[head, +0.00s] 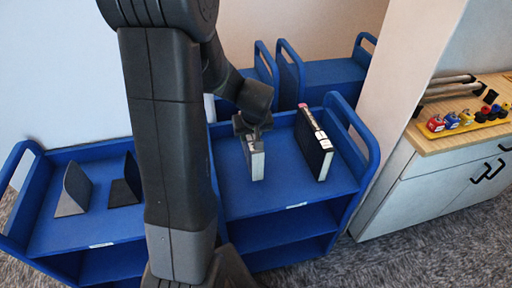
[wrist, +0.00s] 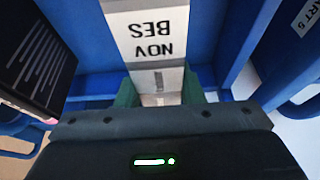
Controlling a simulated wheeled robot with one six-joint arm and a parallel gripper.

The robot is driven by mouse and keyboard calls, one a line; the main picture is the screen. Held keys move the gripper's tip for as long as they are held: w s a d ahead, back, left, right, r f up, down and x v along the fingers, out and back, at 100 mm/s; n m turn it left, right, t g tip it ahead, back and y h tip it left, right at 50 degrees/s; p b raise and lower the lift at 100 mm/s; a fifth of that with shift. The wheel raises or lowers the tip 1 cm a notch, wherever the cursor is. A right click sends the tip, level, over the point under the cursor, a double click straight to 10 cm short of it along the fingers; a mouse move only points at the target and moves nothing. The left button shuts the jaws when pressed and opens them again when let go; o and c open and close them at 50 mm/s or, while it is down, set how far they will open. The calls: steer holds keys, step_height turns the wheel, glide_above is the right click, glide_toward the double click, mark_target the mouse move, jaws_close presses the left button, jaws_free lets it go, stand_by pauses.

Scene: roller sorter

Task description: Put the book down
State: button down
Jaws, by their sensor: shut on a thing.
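The held book (head: 257,166) is upright with a pale edge facing the camera, over the top shelf of the right blue cart (head: 265,200). Its white spine label reading "BES NOV" shows in the wrist view (wrist: 150,38). My gripper (head: 254,135) is shut on the book's upper end, with a green finger pad on each side in the wrist view (wrist: 160,93). The book's lower end is at or just above the shelf; I cannot tell whether it touches.
A dark book (head: 315,145) stands on the same cart to the right, apart from the held one. Grey bookends (head: 73,190) stand on the left cart. More blue carts (head: 330,75) are behind. A wooden counter (head: 455,140) is at right. Shelf room is clear in front.

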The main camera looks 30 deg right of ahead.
steer(key=shift+f, duration=2.65)
steer(key=shift+f, duration=0.2)
steer(key=c, duration=1)
jaws_free()
steer(key=shift+r, duration=0.1)
steer(key=shift+o, duration=0.2)
steer(key=shift+r, duration=0.45)
steer(key=v, duration=1.1)
steer(key=shift+s+a+r, duration=0.1)
steer(key=shift+s+a, duration=0.05)
steer(key=shift+s, duration=0.1)
